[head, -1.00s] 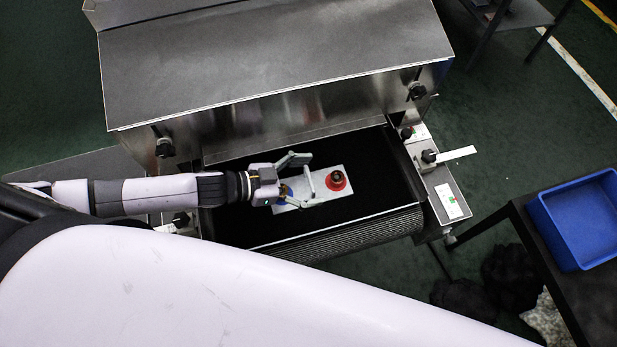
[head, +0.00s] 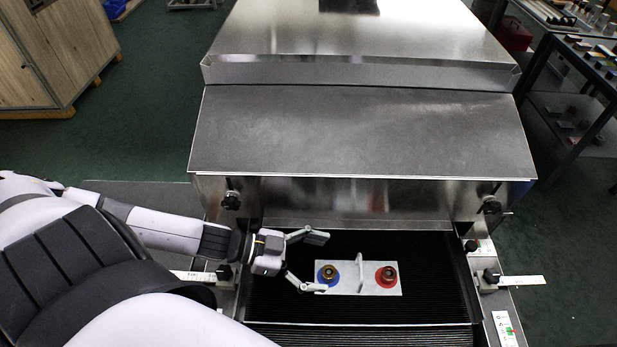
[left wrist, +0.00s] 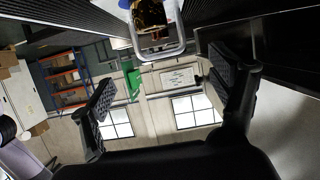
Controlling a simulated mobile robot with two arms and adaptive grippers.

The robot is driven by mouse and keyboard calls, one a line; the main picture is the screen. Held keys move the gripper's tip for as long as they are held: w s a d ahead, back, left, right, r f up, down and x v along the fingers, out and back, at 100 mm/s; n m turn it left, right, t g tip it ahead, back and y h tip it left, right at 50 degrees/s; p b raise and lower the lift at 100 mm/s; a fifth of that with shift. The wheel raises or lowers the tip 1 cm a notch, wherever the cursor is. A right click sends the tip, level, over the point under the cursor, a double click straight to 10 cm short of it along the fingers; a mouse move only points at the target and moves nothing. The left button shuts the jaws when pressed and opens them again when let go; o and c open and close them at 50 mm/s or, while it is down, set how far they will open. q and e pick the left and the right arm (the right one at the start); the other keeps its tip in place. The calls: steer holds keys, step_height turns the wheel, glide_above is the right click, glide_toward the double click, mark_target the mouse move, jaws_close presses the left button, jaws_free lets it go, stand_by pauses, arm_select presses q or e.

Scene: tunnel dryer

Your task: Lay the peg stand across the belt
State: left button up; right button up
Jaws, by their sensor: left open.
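The peg stand (head: 344,284) is a pale flat plate with a blue ring (head: 328,274) on its left, a red ring (head: 386,276) on its right, each around a brass-coloured piece, and an upright handle between them. It lies on the black belt (head: 440,255), its long side across the belt. My left gripper (head: 308,263) is open at the stand's left end, apart from the handle. In the left wrist view, the open fingers (left wrist: 172,85) have nothing between them, and part of the stand (left wrist: 158,48) shows at the top. My right gripper is not in view.
The dryer's steel hood (head: 360,135) stands right behind the belt. A dark rack (head: 580,100) with small parts stands at the back right.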

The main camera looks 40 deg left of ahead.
arm_select(q)
steer(key=shift+v, duration=1.2)
steer(key=shift+w, duration=0.1)
